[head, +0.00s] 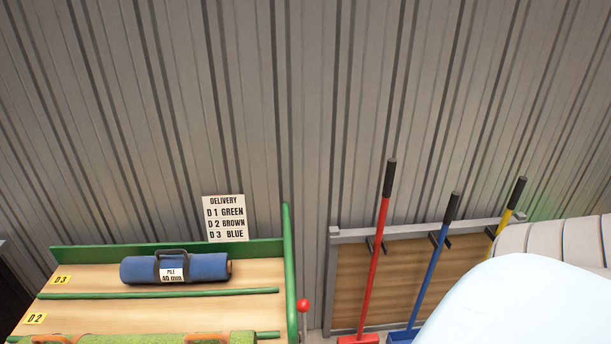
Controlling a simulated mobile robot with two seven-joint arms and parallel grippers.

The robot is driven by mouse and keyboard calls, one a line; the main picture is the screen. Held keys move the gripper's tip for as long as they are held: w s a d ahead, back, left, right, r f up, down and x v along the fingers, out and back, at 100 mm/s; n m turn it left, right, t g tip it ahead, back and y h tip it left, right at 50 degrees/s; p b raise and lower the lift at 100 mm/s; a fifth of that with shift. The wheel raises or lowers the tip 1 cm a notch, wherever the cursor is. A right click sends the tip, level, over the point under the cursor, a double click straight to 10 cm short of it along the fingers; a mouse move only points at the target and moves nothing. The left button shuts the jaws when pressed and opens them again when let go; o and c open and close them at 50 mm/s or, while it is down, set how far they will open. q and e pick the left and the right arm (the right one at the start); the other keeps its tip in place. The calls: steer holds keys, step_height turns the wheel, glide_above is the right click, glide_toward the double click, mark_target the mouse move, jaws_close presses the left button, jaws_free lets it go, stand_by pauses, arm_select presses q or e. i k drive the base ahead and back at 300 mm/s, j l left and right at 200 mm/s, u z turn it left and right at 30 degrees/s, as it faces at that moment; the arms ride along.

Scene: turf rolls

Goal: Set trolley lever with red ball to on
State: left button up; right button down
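The lever with a red ball (303,305) stands at the right side of the green-framed trolley (288,265), near the bottom of the head view. Its thin rod runs down from the ball, and its lower end is cut off by the frame's edge. No on or off marking can be read, so I cannot tell its setting. Neither of my grippers shows in this view.
A delivery sign (225,218) stands behind. Red (375,260), blue (432,270) and yellow-handled tools hang right of the lever. A pale rounded shape fills the lower right.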

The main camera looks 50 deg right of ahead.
mark_target(303, 304)
steer(key=l, duration=0.45)
steer(key=k+l+u, duration=0.15)
steer(key=l, duration=0.75)
steer(key=k+l+u, duration=0.1)
steer(key=l, duration=0.35)
